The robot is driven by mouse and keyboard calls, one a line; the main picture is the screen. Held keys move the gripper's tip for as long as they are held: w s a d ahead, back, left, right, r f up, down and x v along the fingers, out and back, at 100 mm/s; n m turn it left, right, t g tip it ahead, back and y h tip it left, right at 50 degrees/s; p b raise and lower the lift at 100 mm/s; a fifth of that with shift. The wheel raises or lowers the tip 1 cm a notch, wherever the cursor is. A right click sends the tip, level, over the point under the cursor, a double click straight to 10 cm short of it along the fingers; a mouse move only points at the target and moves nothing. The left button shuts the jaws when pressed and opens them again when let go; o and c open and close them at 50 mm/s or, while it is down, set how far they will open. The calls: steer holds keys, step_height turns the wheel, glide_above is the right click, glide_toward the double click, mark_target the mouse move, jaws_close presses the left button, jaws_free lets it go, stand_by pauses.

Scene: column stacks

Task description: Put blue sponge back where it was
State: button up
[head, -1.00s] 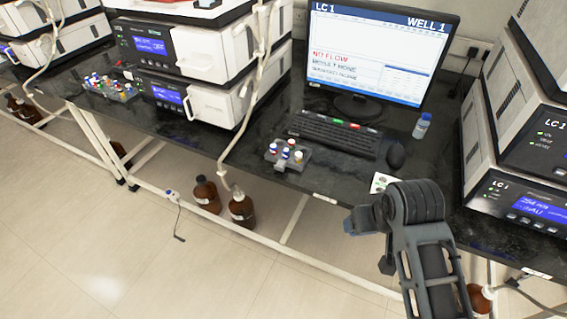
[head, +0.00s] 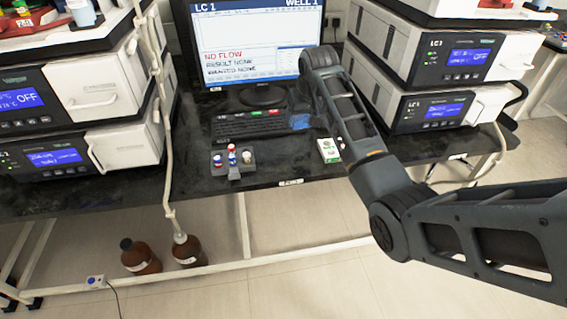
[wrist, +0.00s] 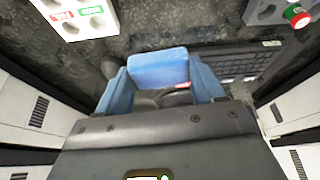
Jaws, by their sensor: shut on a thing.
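The blue sponge (wrist: 158,68) shows in the wrist view, held between the two blue fingers of my gripper (wrist: 160,88). The jaws are closed on its sides. In the head view my gripper (head: 300,122) hangs over the bench at the right end of the keyboard, in front of the monitor. My arm and its small size hide most of the gripper and sponge there, so I cannot tell the sponge apart from the blue fingers. The black bench top (head: 190,182) lies below.
A keyboard (head: 245,127) lies before the monitor (head: 255,45). A grey vial rack (head: 232,168) with capped vials stands left of my gripper. Instrument stacks flank both sides. Brown bottles (head: 140,258) stand below.

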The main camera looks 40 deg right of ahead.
steer(key=d+r+m, duration=0.1)
steer(key=d, duration=0.4)
steer(key=p, duration=0.2)
glide_above(285, 156)
steer(key=s+a, duration=0.1)
step_height(285, 156, down, 7)
steer(key=shift+s+r, duration=0.15)
steer(key=shift+r, duration=0.05)
steer(key=shift+f, duration=1.95)
steer(key=shift+f, duration=0.1)
steer(key=o, duration=1.1)
steer(key=v, duration=1.2)
steer(key=shift+a, duration=0.2)
